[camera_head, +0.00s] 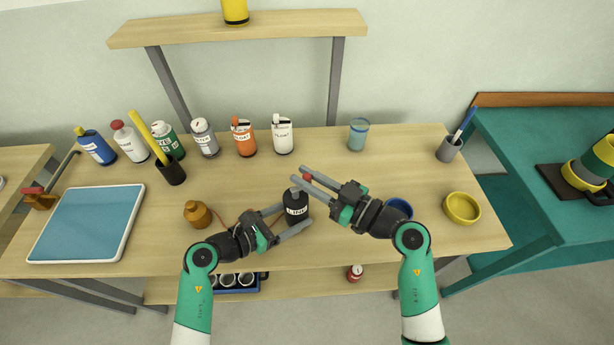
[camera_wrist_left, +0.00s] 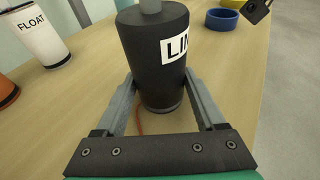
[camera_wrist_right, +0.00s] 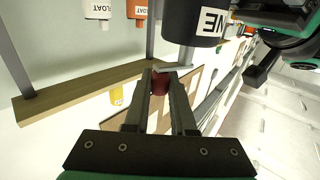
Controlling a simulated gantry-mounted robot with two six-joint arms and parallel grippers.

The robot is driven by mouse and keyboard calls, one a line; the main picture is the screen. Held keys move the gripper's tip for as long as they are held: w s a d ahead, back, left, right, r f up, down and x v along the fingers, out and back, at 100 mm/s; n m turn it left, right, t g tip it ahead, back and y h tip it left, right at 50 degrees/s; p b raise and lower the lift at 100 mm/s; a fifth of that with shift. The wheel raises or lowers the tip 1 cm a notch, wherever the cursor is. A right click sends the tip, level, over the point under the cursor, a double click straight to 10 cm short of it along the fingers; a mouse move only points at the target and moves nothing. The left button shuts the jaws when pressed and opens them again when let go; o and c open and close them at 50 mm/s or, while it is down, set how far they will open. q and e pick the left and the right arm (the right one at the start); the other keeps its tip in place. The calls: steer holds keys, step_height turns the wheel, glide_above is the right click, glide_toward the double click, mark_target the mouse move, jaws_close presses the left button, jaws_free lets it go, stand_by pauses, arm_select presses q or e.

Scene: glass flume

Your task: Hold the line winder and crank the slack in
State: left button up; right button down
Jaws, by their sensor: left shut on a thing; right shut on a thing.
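The line winder (camera_head: 296,205) is a black cylinder with a white label, standing upright on the wooden table. It also shows in the left wrist view (camera_wrist_left: 158,62). My left gripper (camera_head: 296,215) is shut on its body, one finger on each side. A grey piece rises from its top. My right gripper (camera_head: 299,175) is shut on the red crank knob (camera_head: 307,177) above the winder; the knob also shows between the fingers in the right wrist view (camera_wrist_right: 160,86). A thin orange line (camera_wrist_left: 138,120) shows beside the winder's base.
A brown rounded object (camera_head: 197,214) stands left of the winder. Several labelled bottles, including an orange one (camera_head: 244,140), line the back. A blue-topped tray (camera_head: 88,225) lies at left. A blue ring-like dish (camera_head: 400,206) and yellow bowl (camera_head: 462,208) are at right.

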steer(key=shift+s+f+m+t+h, duration=0.15)
steer(key=shift+f+m+t+h, duration=0.05)
steer(key=shift+m+t+h, duration=0.35)
steer(key=shift+s+m+t+h, duration=0.2)
steer(key=shift+m+t+h, duration=0.7)
steer(key=shift+h, duration=0.25)
steer(key=shift+s+m+t+h, duration=0.2)
steer(key=shift+m+t+h, duration=0.6)
steer(key=shift+h, duration=0.3)
steer(key=c, duration=0.7)
jaws_free()
steer(key=shift+d+r, duration=0.1)
steer(key=shift+r, duration=0.05)
steer(key=v, duration=1.2)
steer(key=shift+s, duration=0.1)
